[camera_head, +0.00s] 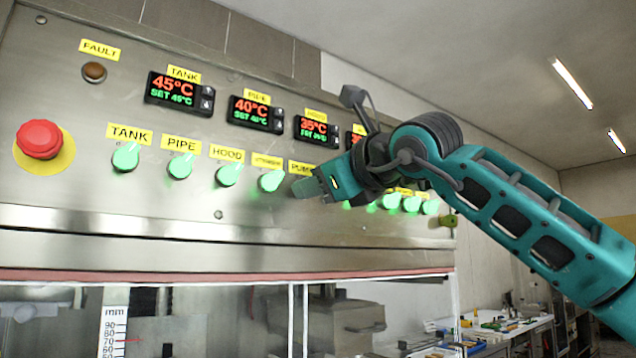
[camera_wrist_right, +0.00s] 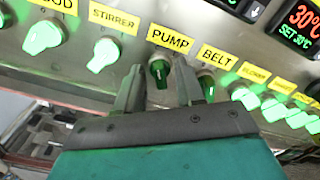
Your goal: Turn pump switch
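The pump switch (camera_wrist_right: 159,72) is a green knob under the yellow PUMP label (camera_wrist_right: 170,39) in the right wrist view. It looks darker than the brightly lit knobs nearby. My right gripper (camera_wrist_right: 157,75) is open, with one finger on each side of the pump switch. Whether either finger touches it I cannot tell. In the head view my right gripper (camera_head: 308,187) is at the panel just below the PUMP label (camera_head: 300,168), and it hides the pump switch. My left gripper is not in view.
The stirrer switch (camera_wrist_right: 103,54) and the belt switch (camera_wrist_right: 206,84) sit close on either side of the fingers. More lit knobs line the steel panel (camera_head: 120,205). A red emergency button (camera_head: 40,139) is at far left. Temperature displays (camera_head: 256,113) are above.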

